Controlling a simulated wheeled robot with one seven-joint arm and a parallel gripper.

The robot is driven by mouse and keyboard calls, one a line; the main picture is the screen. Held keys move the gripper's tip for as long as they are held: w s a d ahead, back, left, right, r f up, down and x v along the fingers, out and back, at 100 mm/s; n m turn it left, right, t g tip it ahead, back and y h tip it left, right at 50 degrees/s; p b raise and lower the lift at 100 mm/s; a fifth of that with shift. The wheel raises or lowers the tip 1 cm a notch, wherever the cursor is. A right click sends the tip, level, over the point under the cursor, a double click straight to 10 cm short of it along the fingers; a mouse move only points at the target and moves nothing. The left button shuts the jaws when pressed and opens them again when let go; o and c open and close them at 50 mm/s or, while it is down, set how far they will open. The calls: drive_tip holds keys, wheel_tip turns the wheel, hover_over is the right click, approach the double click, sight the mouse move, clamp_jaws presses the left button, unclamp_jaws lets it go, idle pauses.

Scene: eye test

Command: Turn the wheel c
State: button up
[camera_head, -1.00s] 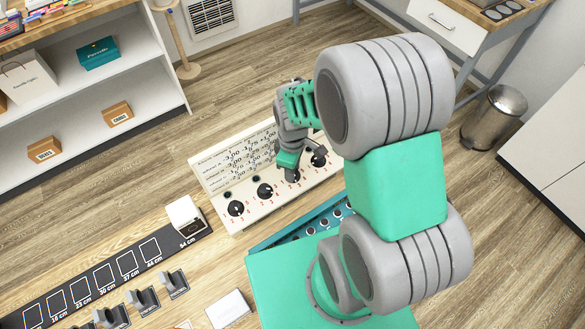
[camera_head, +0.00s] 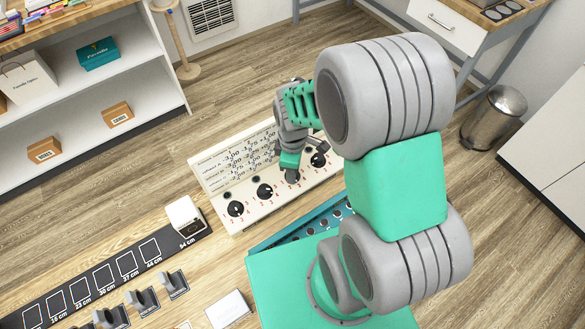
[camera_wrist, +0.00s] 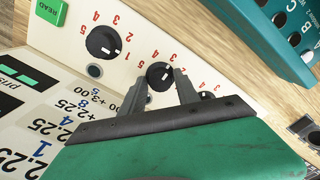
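A cream panel (camera_head: 222,176) carries a row of black wheels with red numbers. The third wheel from the left (camera_head: 292,176) is right below my gripper (camera_head: 290,166); the wheel letters are not readable. In the wrist view, my gripper (camera_wrist: 160,82) is open, its two dark fingers either side of a black wheel (camera_wrist: 160,75) with a white mark. A narrow gap shows between wheel and fingertips; I cannot tell how far down they reach. A neighbouring wheel (camera_wrist: 103,42) is at upper left; another (camera_wrist: 207,96) is partly hidden behind the right finger.
A green READ button (camera_wrist: 48,10) is on the panel. A printed sheet (camera_head: 240,158) with number rows lies along its back. A teal rack (camera_head: 300,225) with round holes is in front. A white box (camera_head: 186,215) stands left, on a dark strip with marked squares.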

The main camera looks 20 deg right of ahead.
drive_tip(key=shift+o, duration=1.3)
wheel_tip(320, 180, up, 8)
drive_tip(key=shift+f+b, duration=0.1)
drive_tip(key=shift+b, duration=0.2)
